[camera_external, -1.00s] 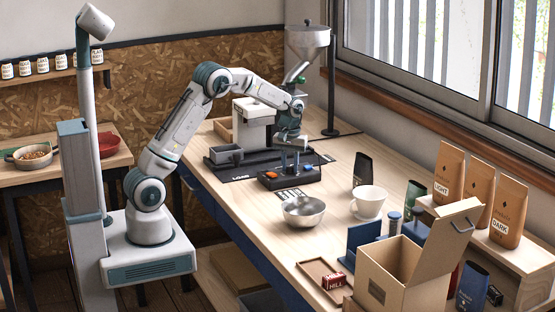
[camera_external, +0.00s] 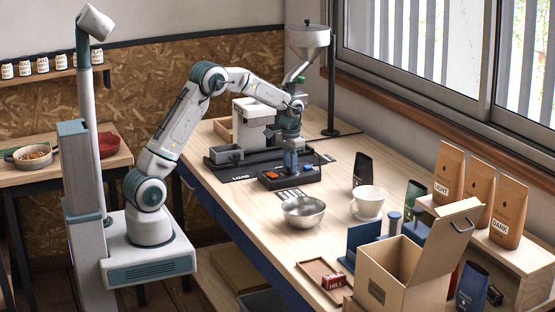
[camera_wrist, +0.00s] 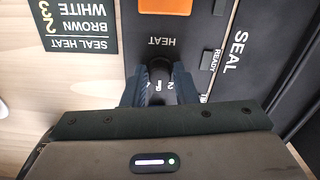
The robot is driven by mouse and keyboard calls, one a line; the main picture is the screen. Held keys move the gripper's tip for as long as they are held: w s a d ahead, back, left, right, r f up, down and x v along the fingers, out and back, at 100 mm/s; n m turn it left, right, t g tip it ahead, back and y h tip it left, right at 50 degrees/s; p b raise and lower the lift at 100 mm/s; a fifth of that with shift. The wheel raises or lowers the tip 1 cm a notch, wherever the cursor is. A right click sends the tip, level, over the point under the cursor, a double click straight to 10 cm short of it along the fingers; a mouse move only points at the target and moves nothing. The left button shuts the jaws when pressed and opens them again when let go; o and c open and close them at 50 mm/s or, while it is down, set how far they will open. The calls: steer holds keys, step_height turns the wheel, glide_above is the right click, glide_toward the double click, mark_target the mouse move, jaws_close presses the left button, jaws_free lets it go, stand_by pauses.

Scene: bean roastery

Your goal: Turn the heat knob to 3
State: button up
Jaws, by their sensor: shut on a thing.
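The dark heat knob (camera_wrist: 158,66) shows in the wrist view on a black sealer panel (camera_wrist: 188,30), beside the printed word HEAT. My gripper (camera_wrist: 160,82) is shut on the knob, one finger on each side. A few dial digits, one of them a 2, show between the fingers, partly covered; I cannot tell which one the knob points to. In the external view my gripper (camera_external: 290,168) points down onto the black sealer (camera_external: 300,181), and the knob is hidden behind it.
A green card (camera_wrist: 82,25) lists SEAL HEAT, BROWN and WHITE with digits. An orange button (camera_wrist: 165,6) and a READY window (camera_wrist: 209,60) are near the knob. A metal bowl (camera_external: 303,212) and a white cup (camera_external: 369,202) stand nearby on the bench (camera_external: 245,205).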

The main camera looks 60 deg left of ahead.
stand_by(0.5)
steer(key=o, duration=1)
step_height(320, 180, up, 14)
steer(key=shift+f, duration=0.1)
steer(key=s+d+r+m+t, duration=0.1)
steer(key=s+d, duration=0.3)
steer(key=s, duration=0.3)
steer(key=s+d+r, duration=0.1)
steer(key=s+d, duration=0.2)
steer(key=s, duration=0.4)
steer(key=shift+m+t, duration=0.5)
steer(key=shift+t, duration=0.4)
steer(key=s+d+f, duration=0.1)
steer(key=s+f, duration=0.1)
steer(key=s, duration=0.3)
steer(key=s+d+f, duration=0.2)
steer(key=s, duration=0.4)
steer(key=s+d+f, duration=0.1)
steer(key=s+f, duration=0.1)
steer(key=s, duration=0.3)
steer(key=shift+s+d+f, duration=0.1)
steer(key=shift+s+d, duration=0.3)
